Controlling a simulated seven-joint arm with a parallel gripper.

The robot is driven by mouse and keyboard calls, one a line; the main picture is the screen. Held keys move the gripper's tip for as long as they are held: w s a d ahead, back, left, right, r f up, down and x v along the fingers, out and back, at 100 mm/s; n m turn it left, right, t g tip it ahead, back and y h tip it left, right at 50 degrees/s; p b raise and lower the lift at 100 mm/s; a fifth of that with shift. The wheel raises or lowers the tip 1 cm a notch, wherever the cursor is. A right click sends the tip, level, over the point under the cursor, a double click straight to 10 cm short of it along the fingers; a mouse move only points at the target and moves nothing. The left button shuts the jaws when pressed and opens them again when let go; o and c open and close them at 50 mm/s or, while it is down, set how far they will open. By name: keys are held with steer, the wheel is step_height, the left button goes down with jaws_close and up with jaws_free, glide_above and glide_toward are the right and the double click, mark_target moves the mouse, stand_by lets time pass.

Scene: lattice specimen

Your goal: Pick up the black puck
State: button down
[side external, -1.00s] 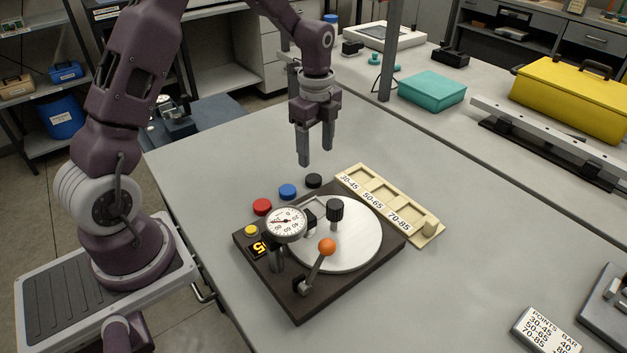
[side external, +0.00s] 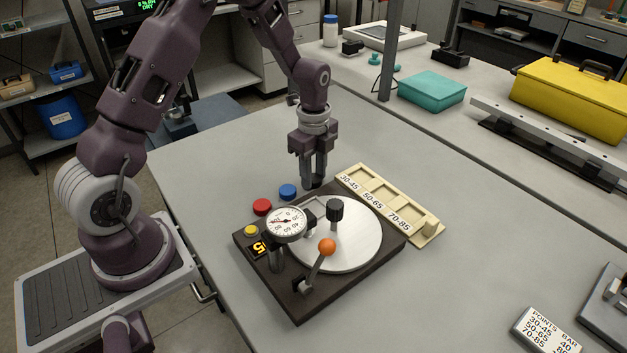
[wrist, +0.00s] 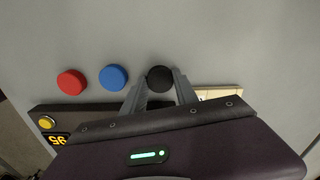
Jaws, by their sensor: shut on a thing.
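The black puck (wrist: 160,77) shows between my fingertips in the wrist view. In the side view it is mostly hidden behind the fingers. My gripper (side external: 313,184) is down at the table behind the dark tester base, with its fingers shut on the black puck; the gripper also shows in the wrist view (wrist: 160,84). The puck appears to be at table level; whether it touches the table I cannot tell. A blue puck (side external: 288,192) and a red puck (side external: 262,207) lie in a row to its left.
The dark tester base (side external: 300,309) carries a round plate (side external: 352,250), a dial gauge (side external: 285,224) and an orange-knobbed lever (side external: 327,246), close in front of my gripper. A cream sorting tray (side external: 428,241) with labelled compartments lies just right. The table behind is clear.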

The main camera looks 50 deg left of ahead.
step_height(320, 180, up, 10)
glide_toward(314, 210)
steer(key=shift+a+f, duration=0.1)
steer(key=shift+a, duration=0.05)
steer(key=shift+f, duration=2.6)
steer(key=c, duration=1.6)
jaws_free()
jaws_close()
